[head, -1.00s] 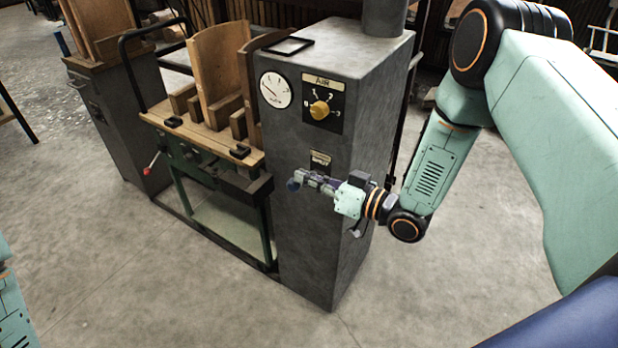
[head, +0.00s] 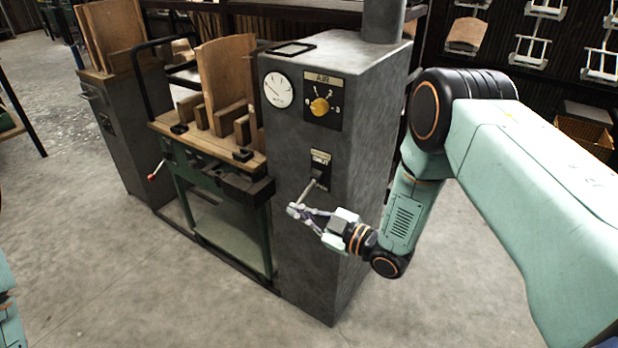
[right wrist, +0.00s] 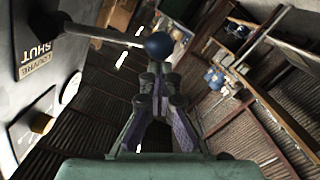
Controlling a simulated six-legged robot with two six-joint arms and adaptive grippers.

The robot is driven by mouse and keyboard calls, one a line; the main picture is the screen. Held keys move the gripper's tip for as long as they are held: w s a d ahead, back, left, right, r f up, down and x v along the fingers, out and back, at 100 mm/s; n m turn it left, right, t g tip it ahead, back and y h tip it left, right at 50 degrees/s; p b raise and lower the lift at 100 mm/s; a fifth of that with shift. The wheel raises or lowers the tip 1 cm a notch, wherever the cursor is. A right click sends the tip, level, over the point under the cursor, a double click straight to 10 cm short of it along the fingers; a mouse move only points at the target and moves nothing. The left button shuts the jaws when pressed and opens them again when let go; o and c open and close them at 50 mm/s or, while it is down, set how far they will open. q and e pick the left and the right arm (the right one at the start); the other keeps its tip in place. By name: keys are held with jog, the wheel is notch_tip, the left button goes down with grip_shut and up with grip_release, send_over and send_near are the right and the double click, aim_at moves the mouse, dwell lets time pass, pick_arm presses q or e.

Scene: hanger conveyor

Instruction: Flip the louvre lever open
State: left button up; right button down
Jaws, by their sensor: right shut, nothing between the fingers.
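The louvre lever (head: 309,190) is a pale rod on the front of the grey cabinet, under a small louvre plate (head: 320,156). It slants out and down to the left. In the right wrist view its rod (right wrist: 95,33) ends in a dark blue ball knob (right wrist: 158,45), beside a label reading LOUVRE SHUT (right wrist: 38,62). My right gripper (head: 298,211) is at the lever's outer end, shut and empty. In the right wrist view its fingertips (right wrist: 160,80) are close to the knob; I cannot tell whether they touch. My left gripper is out of view.
The grey cabinet (head: 350,240) also carries a round gauge (head: 278,90) and a yellow AIR knob (head: 320,106). A green-framed bench (head: 205,165) with wooden forms stands to its left. The floor in front is clear. Hangers (head: 530,45) hang at the back right.

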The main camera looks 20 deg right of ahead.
jog(key=f, duration=0.1)
jog(key=f+b, duration=0.1)
jog(key=f+n, duration=0.1)
jog(key=shift+w+d, duration=0.15)
jog(key=shift+d, duration=0.1)
dwell(0.4)
jog(key=shift+r, duration=0.1)
